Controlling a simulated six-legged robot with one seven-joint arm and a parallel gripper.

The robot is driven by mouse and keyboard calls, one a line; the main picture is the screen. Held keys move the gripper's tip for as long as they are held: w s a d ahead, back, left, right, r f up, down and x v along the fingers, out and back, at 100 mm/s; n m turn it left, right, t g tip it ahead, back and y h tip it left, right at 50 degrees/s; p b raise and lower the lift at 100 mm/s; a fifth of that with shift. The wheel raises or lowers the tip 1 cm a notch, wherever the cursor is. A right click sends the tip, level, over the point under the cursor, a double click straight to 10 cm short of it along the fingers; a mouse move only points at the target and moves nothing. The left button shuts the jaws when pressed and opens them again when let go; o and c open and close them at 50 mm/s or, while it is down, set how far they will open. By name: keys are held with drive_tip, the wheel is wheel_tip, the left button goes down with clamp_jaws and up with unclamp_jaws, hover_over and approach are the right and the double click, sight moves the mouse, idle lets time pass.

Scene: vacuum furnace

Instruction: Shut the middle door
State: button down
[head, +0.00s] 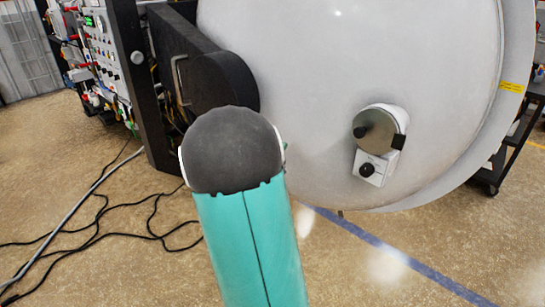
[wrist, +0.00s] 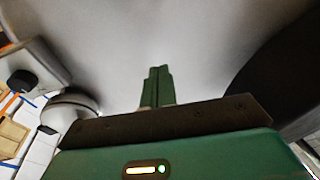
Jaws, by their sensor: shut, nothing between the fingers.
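The large white domed door (head: 330,70) of the furnace fills the upper right of the head view. Its pale surface (wrist: 210,30) also fills most of the wrist view. I cannot tell how far it stands from its seat. A black hinge arm with a rounded end (head: 225,82) is at its left. A round viewport (head: 375,131) with a small knobbed box is on its lower right face. In the wrist view, my gripper (wrist: 157,72) has its green fingers together, empty, pointing at the door surface. Contact is unclear. My arm hides the gripper in the head view.
A control panel (head: 100,45) with cables stands at the left behind a black post (head: 140,85). Black cables (head: 100,225) lie on the floor at left. A dark cart (head: 500,160) stands at the right. The floor at lower right is clear.

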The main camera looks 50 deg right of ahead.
sight(297, 131)
drive_tip(key=d, duration=0.4)
drive_tip(key=d+r, duration=0.1)
drive_tip(key=d, duration=0.2)
drive_tip(key=shift+w, duration=0.3)
drive_tip(key=shift+d, duration=0.1)
